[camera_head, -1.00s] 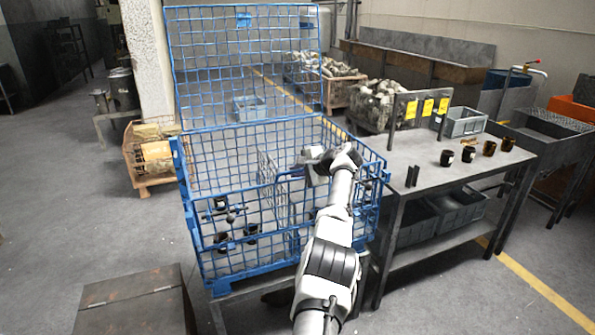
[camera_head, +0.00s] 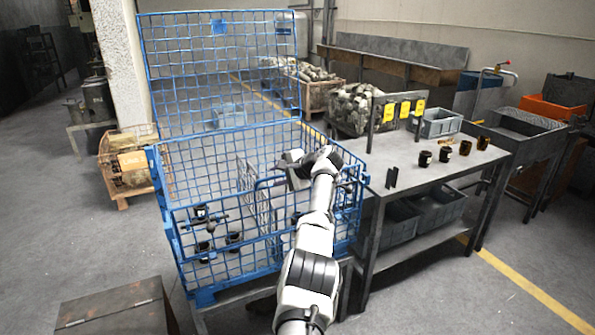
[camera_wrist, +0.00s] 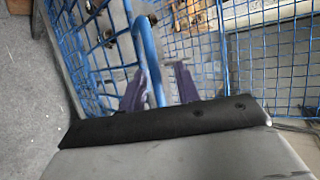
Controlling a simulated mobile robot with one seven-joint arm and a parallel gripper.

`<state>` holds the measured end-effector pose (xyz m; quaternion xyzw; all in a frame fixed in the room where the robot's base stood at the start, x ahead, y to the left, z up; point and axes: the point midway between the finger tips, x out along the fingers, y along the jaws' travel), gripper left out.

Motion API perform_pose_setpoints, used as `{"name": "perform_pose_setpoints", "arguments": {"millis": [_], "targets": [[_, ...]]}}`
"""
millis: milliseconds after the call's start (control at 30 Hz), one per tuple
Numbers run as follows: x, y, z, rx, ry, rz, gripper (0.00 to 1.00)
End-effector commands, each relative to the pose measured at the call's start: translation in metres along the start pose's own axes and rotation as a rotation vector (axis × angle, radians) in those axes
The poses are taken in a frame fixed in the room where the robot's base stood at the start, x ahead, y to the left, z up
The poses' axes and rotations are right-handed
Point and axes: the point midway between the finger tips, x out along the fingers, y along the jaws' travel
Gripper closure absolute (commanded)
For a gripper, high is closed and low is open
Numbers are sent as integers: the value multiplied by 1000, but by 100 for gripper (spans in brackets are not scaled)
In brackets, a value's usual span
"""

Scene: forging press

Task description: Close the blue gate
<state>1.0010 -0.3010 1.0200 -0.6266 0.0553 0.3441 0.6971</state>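A blue wire-mesh cage (camera_head: 172,237) stands in front of me. A tall blue mesh panel (camera_head: 215,60) rises upright at its back. My gripper (camera_head: 293,172) is over the cage interior, beside this smaller panel. In the wrist view, a bent blue tube (camera_wrist: 150,60) runs between the two purple fingers of my gripper (camera_wrist: 158,88). The fingers look apart, with a gap at the right of the tube.
Dark parts (camera_head: 202,213) sit inside the cage at left. A metal table (camera_head: 405,185) with several dark cups (camera_head: 425,159) stands close at the right. A brown box (camera_head: 115,310) is at front left. The floor at left is mostly clear.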

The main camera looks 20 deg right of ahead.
Motion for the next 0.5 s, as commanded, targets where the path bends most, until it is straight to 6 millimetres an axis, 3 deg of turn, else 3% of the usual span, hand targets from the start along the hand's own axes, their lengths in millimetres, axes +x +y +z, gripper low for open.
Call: {"name": "perform_pose_setpoints", "arguments": {"millis": [200, 367, 500], "targets": [[-20, 3, 0, -2, 3, -1, 68], [-48, 3, 0, -2, 5, -2, 68], [-82, 3, -1, -3, 6, -4, 68]]}}
